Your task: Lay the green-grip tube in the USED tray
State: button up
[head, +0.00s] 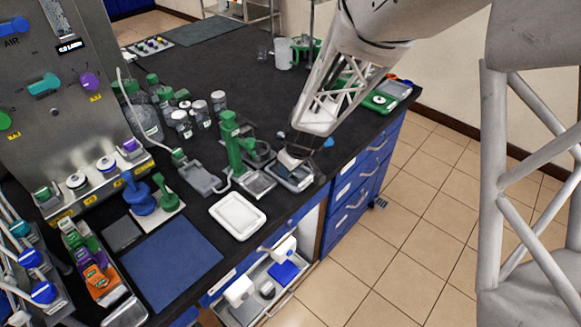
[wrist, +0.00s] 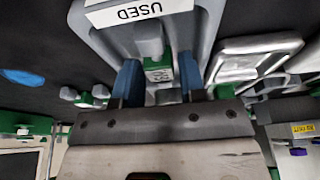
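The USED tray (wrist: 205,48) is a grey tray with a white USED label, at the top of the wrist view. In the head view, the grey tray (head: 299,184) under my gripper lies near the bench's front edge. The green-grip tube (wrist: 158,72) shows between my gripper's two blue fingers (wrist: 161,78), its grey end over the tray area. The fingers straddle the green grip. A narrow gap seems to show on its right, but contact is unclear. Whether the tube rests on the tray floor is also unclear. In the head view the arm hides the tube and fingertips.
A green stand (head: 234,148) is close left of my gripper. A white tray (head: 238,216) and a blue mat (head: 172,262) lie further left. Several bottles (head: 182,122) stand behind. An open drawer (head: 262,293) juts out below the bench.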

aim_at(300, 175)
jog(key=v, duration=1.2)
dwell(0.6)
jog(key=shift+r, duration=0.15)
jog(key=s+d+r+m+h, duration=0.1)
jog(key=s+d+r+m, duration=0.2)
jog(key=s, duration=0.5)
jog(key=s+d+r+m, duration=0.3)
jog(key=s+d+r, duration=0.2)
jog(key=s, duration=0.4)
jog(key=s+d+r+m+h, duration=0.1)
jog(key=s+d+r+m, duration=0.2)
jog(key=s, duration=0.6)
notch_tip(300, 175, up, 2)
jog(key=shift+s+d+r+h, duration=0.15)
jog(key=shift+d+h, duration=0.15)
jog(key=shift+d, duration=0.65)
